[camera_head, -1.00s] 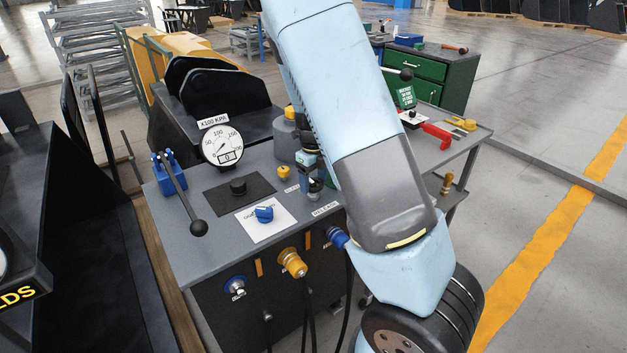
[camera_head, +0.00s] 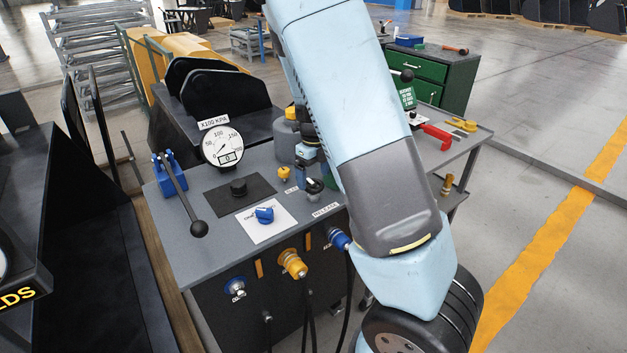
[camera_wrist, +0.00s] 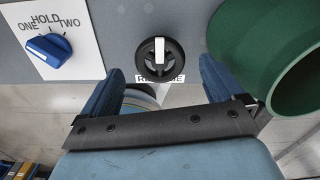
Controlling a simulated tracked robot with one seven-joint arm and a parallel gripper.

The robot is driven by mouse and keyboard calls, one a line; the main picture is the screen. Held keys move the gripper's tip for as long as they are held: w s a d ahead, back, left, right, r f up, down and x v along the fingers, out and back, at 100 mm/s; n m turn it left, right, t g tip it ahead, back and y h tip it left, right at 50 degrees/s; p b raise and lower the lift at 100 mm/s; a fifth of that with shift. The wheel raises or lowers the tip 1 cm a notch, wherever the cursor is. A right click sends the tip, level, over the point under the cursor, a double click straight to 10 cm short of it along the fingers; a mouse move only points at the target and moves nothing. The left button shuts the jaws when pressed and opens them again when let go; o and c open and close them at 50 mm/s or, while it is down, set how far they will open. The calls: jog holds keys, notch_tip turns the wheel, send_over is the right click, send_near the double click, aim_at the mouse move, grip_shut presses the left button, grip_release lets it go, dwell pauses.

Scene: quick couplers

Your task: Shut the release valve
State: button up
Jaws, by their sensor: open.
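The release valve (camera_wrist: 171,67) is a round black knob with a white bar across it, seen in the wrist view. The bar points up and down in that picture. The RELEASE label just below it is partly hidden. My gripper (camera_wrist: 157,75) is open and empty, with its blue fingers apart on the left and right of the knob. I cannot tell how high the fingertips are above it. In the head view my gripper (camera_head: 309,165) hangs over the panel by the RELEASE label (camera_head: 325,210), partly behind my arm.
A blue selector knob (camera_wrist: 46,47) marked ONE, HOLD, TWO is on a white plate to the left. A large green cylinder (camera_wrist: 235,45) stands close on the right.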

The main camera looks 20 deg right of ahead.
aim_at(314, 183)
notch_tip(314, 183, up, 11)
jog(key=shift+r, duration=0.15)
dwell(0.6)
jog(key=s+r+n+t, duration=0.2)
jog(key=s+r+n, duration=0.3)
jog(key=s+n, duration=0.4)
jog(key=s+r+n+t, duration=0.1)
jog(key=s+r+n, duration=0.5)
jog(key=s+n, duration=0.3)
jog(key=s+r+n+t, duration=0.2)
jog(key=s+r+n, duration=0.3)
jog(key=s+n, duration=0.4)
jog(key=shift+s+a+r+n+t, duration=0.3)
jog(key=shift+s+n, duration=0.1)
jog(key=shift+n, duration=1.3)
